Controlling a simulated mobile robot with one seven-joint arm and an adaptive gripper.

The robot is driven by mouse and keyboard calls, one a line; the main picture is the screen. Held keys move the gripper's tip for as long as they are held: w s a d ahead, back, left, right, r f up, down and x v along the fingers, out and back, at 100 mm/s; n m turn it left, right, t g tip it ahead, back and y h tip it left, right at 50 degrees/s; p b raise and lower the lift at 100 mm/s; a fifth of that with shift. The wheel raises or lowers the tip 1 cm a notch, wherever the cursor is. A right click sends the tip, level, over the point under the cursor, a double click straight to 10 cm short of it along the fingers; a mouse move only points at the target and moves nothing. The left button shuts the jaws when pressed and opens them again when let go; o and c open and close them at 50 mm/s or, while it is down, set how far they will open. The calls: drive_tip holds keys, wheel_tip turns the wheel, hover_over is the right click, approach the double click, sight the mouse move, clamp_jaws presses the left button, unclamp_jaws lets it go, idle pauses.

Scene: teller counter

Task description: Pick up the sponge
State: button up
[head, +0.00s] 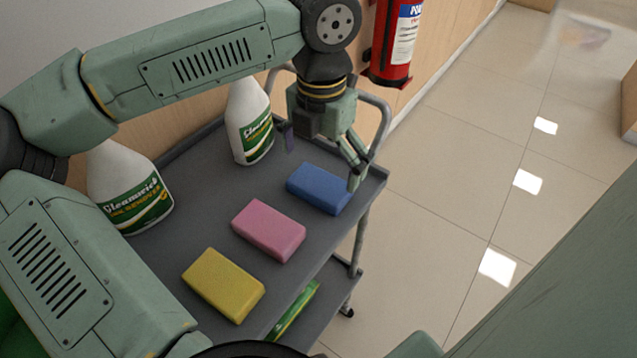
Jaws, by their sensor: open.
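Three sponges lie in a row on the grey top shelf of a cart (207,229): a blue sponge (316,188), a pink sponge (268,230) and a yellow sponge (223,284). My gripper (322,168) is open above the far end of the cart, over the blue sponge. One finger is at the sponge's far left side and the other overlaps its right end in the picture. I cannot tell if either finger touches it. Nothing is held.
Two white spray bottles with green labels stand at the wall side, one near (130,190) and one farther (248,122). A red fire extinguisher (394,40) hangs beyond the cart. A green item (293,312) is on the lower shelf.

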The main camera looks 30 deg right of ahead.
sight(320, 182)
drive_tip(key=shift+w+f+p, duration=0.2)
drive_tip(key=shift+f+p, duration=0.6)
drive_tip(key=shift+f, duration=1.9)
drive_tip(key=shift+c, duration=0.6)
drive_tip(key=c, duration=0.6)
